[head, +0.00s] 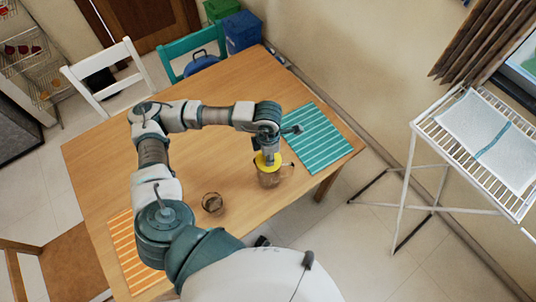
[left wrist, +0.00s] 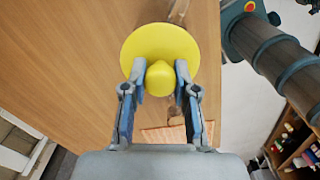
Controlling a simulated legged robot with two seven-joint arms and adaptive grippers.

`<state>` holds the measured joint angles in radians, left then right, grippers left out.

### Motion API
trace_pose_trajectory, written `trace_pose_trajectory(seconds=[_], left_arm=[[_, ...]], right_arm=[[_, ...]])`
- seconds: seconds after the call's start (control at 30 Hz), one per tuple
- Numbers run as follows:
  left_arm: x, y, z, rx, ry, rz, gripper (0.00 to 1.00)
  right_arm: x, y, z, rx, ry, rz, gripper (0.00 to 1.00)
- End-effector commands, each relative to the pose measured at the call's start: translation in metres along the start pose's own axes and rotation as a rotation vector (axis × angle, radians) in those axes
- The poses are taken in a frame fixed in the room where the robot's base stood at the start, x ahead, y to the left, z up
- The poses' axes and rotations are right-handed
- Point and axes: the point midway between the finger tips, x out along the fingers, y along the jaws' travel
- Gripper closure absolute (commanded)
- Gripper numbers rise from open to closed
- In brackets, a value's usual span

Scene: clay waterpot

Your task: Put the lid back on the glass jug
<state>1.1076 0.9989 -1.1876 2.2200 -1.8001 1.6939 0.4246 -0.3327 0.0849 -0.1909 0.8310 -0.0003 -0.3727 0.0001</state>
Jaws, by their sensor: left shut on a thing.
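The yellow lid (head: 262,162) is held by its knob in my left gripper (head: 268,152). In the left wrist view the round lid (left wrist: 140,45) faces me, with both fingertips of the left gripper (left wrist: 161,80) shut on its knob. The brownish glass jug (head: 269,180) stands upright on the table directly below the lid, its handle towards the right. The lid is over the jug's mouth; I cannot tell whether it touches the rim. The lid hides most of the jug in the wrist view. My right gripper does not show.
A small drinking glass (head: 212,204) stands on the wooden table (head: 110,165) left of the jug. A teal striped mat (head: 320,145) lies to the right and an orange striped mat (head: 128,245) at the near left. A white drying rack (head: 430,130) stands off the table at right.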

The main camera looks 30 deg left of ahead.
Motion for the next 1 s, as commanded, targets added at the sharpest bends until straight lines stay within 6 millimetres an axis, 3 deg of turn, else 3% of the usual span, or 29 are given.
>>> trace_pose_trajectory(seconds=[0.47,0.5,0.6,0.8,0.9,1.0], left_arm=[[0.0002,-0.0004,0.0002,0.000,0.000,0.000,1.00],[0.0002,-0.0003,0.0002,0.000,0.000,0.000,0.64],[0.0002,-0.0003,0.0002,0.000,0.000,0.000,0.42],[0.0002,-0.0003,0.0002,0.000,0.000,0.000,0.42],[0.0003,-0.0002,0.0001,0.000,0.001,0.000,0.20],[0.0003,-0.0002,0.0001,0.000,0.000,0.000,0.17]], right_arm=[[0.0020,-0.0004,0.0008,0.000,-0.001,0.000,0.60],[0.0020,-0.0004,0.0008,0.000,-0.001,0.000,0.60],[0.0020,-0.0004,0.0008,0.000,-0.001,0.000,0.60],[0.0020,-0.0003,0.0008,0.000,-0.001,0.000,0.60],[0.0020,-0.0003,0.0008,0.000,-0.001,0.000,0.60],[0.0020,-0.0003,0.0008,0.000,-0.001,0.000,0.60]])
